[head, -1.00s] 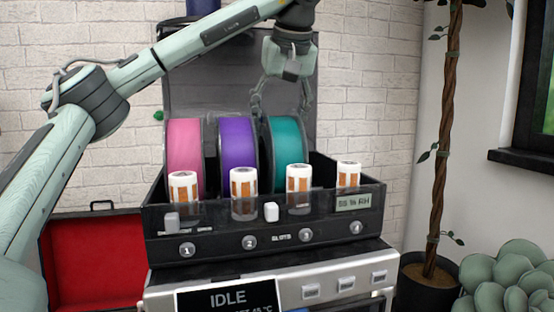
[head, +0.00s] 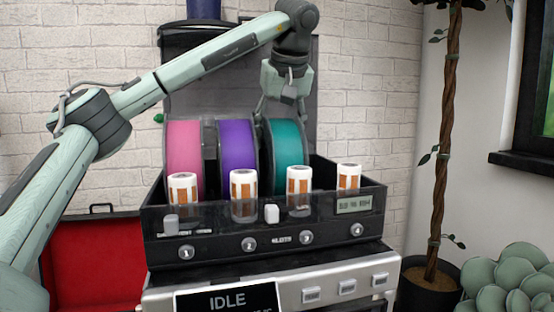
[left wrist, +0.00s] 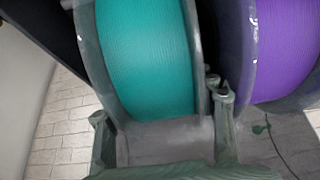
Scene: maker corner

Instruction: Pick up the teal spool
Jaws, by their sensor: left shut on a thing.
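The teal spool (head: 286,146) stands upright in the black dryer box, at the right end of a row of three spools. My left gripper (head: 284,112) comes down over its top from above, fingers shut on the spool. In the left wrist view the teal spool (left wrist: 148,55) fills the middle, with the fingers of my left gripper (left wrist: 162,118) on either side of its rim. The lower part of the spool is hidden by the box front and the white canisters. My right gripper is not in view.
A purple spool (head: 238,150) stands close beside the teal one, and a pink spool (head: 184,148) is further left. Several canisters line the dryer box (head: 262,224) front. A raised dark lid stands behind. A red-lined case (head: 90,262) is at left, a potted plant (head: 428,285) at right.

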